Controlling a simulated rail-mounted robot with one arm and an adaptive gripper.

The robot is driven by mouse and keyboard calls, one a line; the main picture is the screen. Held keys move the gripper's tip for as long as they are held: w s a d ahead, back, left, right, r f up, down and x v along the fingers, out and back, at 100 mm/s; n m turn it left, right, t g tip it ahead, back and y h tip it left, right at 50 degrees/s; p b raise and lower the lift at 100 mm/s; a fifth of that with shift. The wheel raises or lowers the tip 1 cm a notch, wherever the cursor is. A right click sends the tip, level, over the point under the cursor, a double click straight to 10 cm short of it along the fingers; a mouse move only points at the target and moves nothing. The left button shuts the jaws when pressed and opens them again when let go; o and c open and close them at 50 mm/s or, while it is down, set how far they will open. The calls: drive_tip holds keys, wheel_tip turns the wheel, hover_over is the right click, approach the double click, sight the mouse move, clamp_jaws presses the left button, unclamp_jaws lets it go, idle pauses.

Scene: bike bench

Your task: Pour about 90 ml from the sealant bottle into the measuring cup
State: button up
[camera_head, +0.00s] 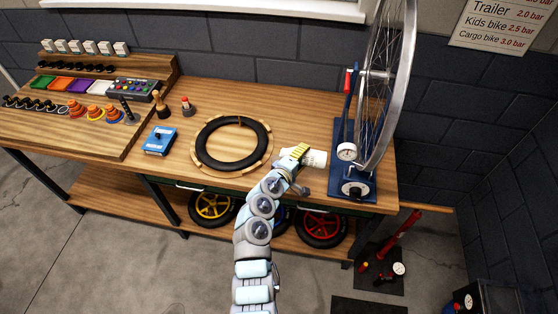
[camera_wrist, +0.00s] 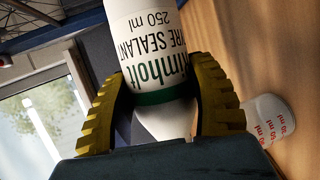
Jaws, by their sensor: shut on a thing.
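My gripper (camera_head: 299,151) has its yellow fingers shut on the sealant bottle (camera_head: 317,158), over the right half of the bench. In the wrist view the white sealant bottle (camera_wrist: 155,50) has a green band and a label reading 250 ml. The ribbed yellow fingers (camera_wrist: 165,112) flank its narrowing neck end. The bottle lies roughly on its side, its base pointing right in the head view. The measuring cup (camera_wrist: 270,118), white with red ml marks, is below the neck end on the wooden top. I cannot make out the cup clearly in the head view, nor any flow.
A tyre on a wooden ring (camera_head: 231,144) lies left of my gripper. A blue wheel stand (camera_head: 357,188) with a gauge and upright wheel stands close on the right. A blue box (camera_head: 160,140) and small parts fill the left. Wood between the box and tyre is bare.

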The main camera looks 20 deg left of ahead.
drive_tip(key=shift+r+n, duration=0.25)
drive_tip(key=shift+n, duration=0.05)
idle(0.4)
drive_tip(key=shift+s+a, duration=0.15)
drive_tip(key=shift+w+a+r+n+h+b, duration=0.2)
drive_tip(key=shift+r+n+h+b, duration=0.1)
drive_tip(key=shift+b, duration=0.25)
idle(0.5)
drive_tip(key=shift+s+r+t, duration=0.1)
drive_tip(key=shift+s+t, duration=0.1)
drive_tip(key=shift+t, duration=0.1)
drive_tip(key=shift+a+r+n, duration=0.1)
drive_tip(key=shift+n, duration=0.3)
idle(0.5)
